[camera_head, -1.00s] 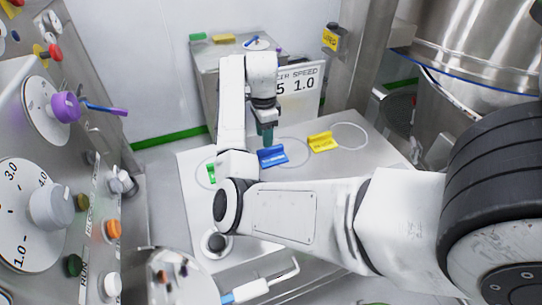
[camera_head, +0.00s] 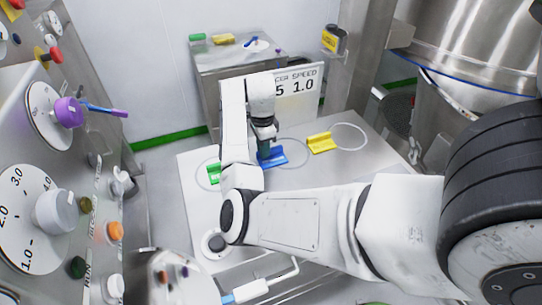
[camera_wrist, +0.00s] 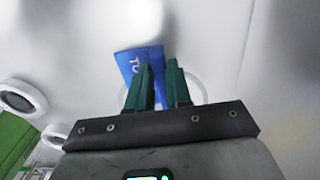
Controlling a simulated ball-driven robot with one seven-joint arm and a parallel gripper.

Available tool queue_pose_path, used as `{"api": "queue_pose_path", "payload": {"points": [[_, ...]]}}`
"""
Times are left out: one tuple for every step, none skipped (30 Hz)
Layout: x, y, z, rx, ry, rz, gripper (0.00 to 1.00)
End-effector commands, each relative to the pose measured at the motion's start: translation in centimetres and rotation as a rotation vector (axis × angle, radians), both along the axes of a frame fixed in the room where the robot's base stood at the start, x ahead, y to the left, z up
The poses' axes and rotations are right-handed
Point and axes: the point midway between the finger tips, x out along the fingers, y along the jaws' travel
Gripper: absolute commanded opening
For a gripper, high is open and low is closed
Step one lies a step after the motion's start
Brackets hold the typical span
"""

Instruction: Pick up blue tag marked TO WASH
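My gripper (camera_head: 264,155) points down at the left part of the tag. In the wrist view my gripper (camera_wrist: 160,64) has its two green fingers apart. The left finger overlaps the tag's face, and the right finger lies just past its right edge. I cannot tell whether they touch it.
A green tag (camera_head: 213,172), partly behind my arm, is to the left and a yellow tag (camera_head: 321,142) to the right. A speed sign (camera_head: 299,92) stands behind. A control panel with a purple knob (camera_head: 68,111) is at left. A steel vessel (camera_head: 480,45) is at right.

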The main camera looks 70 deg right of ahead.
Motion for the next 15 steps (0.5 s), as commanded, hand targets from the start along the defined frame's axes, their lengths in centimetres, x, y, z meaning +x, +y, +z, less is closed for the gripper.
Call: {"api": "queue_pose_path", "payload": {"points": [[0.01, -0.01, 0.02, 0.0, 0.0, 0.0, 0.14], [0.01, -0.01, 0.02, 0.0, 0.0, 0.0, 0.11], [0.01, -0.01, 0.02, 0.0, 0.0, 0.0, 0.08], [0.01, -0.01, 0.02, 0.0, 0.0, 0.0, 0.05], [0.01, -0.01, 0.02, 0.0, 0.0, 0.0, 0.02], [0.01, -0.01, 0.02, 0.0, 0.0, 0.0, 0.0], [0.01, -0.01, 0.02, 0.0, 0.0, 0.0, 0.0], [0.01, -0.01, 0.02, 0.0, 0.0, 0.0, 0.0], [0.01, -0.01, 0.02, 0.0, 0.0, 0.0, 0.0], [0.01, -0.01, 0.03, 0.0, 0.0, 0.0, 0.0], [0.01, -0.01, 0.03, 0.0, 0.0, 0.0, 0.0], [0.01, -0.01, 0.03, 0.0, 0.0, 0.0, 0.0], [0.01, -0.01, 0.03, 0.0, 0.0, 0.0, 0.0], [0.01, -0.01, 0.03, 0.0, 0.0, 0.0, 0.0], [0.01, -0.01, 0.03, 0.0, 0.0, 0.0, 0.0]]}}
